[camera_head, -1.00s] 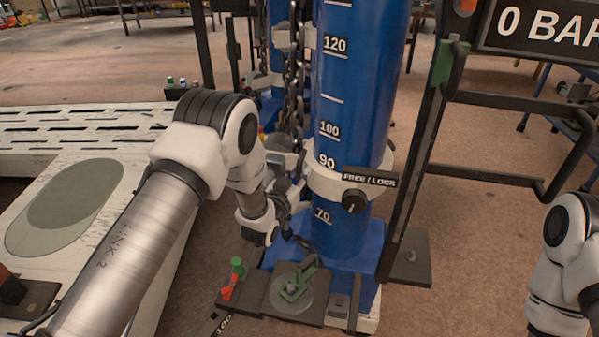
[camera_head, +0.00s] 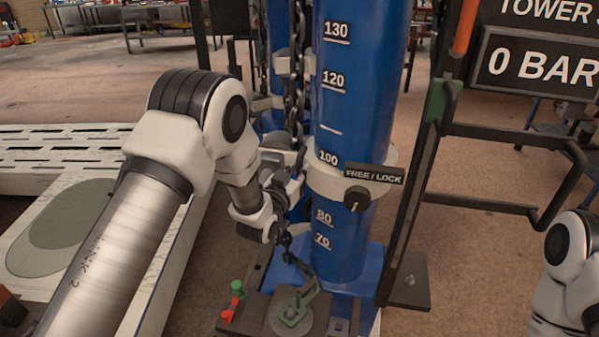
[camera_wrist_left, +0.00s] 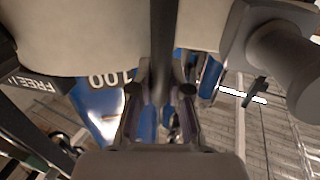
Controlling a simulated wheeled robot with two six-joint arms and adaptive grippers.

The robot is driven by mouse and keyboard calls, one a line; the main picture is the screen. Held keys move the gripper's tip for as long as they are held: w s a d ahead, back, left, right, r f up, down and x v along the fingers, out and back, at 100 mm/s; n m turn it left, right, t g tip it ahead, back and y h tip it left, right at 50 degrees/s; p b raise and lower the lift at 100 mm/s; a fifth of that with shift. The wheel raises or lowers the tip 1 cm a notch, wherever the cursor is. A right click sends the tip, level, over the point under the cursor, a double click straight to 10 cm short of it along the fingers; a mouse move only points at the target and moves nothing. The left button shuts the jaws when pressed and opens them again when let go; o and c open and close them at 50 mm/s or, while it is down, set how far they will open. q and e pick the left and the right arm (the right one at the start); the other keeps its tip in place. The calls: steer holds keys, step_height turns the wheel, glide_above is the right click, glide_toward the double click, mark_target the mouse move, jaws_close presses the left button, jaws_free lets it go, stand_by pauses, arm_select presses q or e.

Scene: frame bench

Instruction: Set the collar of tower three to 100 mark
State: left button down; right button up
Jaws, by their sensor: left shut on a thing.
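Tower three's blue cylinder (camera_head: 350,110) stands upright with white number marks. The pale collar (camera_head: 330,183) rings it, its top edge just below the 100 mark; the 80 and 70 marks show beneath it, and 90 is covered. A FREE / LOCK plate (camera_head: 374,174) and a dark knob (camera_head: 357,199) sit on its front. My left gripper (camera_head: 292,188) is at the collar's left side, partly hidden by its own wrist. In the left wrist view the fingers (camera_wrist_left: 160,100) are closed on a part at the pale collar (camera_wrist_left: 85,40). My right gripper is out of view.
A dark chain (camera_head: 296,75) hangs left of the cylinder. A black frame post (camera_head: 420,170) and bent rails stand to the right. A 0 BAR sign (camera_head: 535,65) is at upper right. A base plate with a green lever (camera_head: 303,303) lies below.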

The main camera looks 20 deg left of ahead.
arm_select(q)
steer(key=shift+f, duration=0.1)
steer(key=c, duration=1.4)
jaws_free()
steer(key=shift+o, duration=0.2)
steer(key=s+a, duration=0.1)
steer(key=s, duration=1)
steer(key=shift+s+a, duration=0.3)
steer(key=shift+s, duration=0.1)
